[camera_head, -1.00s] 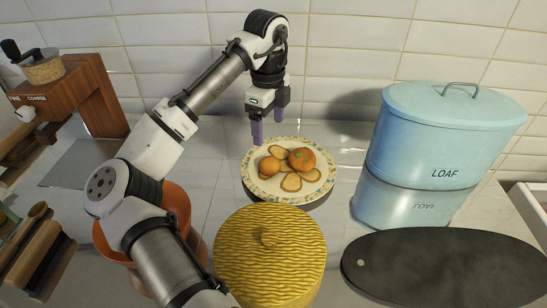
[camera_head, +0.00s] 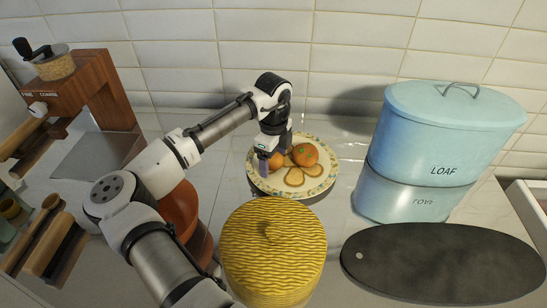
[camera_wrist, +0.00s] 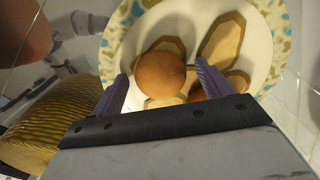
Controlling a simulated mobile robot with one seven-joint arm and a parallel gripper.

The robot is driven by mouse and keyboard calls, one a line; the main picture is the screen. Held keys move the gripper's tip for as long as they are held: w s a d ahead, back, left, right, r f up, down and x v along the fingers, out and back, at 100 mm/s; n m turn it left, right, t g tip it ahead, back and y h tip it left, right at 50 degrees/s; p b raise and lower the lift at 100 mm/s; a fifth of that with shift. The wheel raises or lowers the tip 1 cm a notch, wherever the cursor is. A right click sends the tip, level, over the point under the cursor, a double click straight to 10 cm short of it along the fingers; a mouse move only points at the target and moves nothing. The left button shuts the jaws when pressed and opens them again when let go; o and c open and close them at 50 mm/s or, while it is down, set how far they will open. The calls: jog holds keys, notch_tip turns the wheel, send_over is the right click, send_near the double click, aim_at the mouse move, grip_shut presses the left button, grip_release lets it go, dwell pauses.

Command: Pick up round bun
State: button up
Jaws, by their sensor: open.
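The round bun (camera_wrist: 160,75) is a small brown-orange ball on a patterned plate (camera_wrist: 279,45). In the wrist view it lies between my gripper's two purple fingers, which stand apart on either side of it. In the head view the bun (camera_head: 276,162) is partly hidden behind my gripper (camera_head: 270,160), which is low over the plate's left side. The plate (camera_head: 318,187) also shows there. My gripper (camera_wrist: 163,88) is open and holds nothing. I cannot tell whether the fingers touch the bun.
A yellow lidded pot (camera_head: 273,250) stands in front. An orange bowl (camera_head: 180,212) is left, a blue loaf bin (camera_head: 430,150) right, and a dark board (camera_head: 445,265) front right.

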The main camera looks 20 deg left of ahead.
jog(key=c, duration=1.1)
jog(key=shift+o, duration=0.2)
notch_tip(320, 180, up, 20)
jog(key=b, duration=0.2)
jog(key=shift+b, duration=0.3)
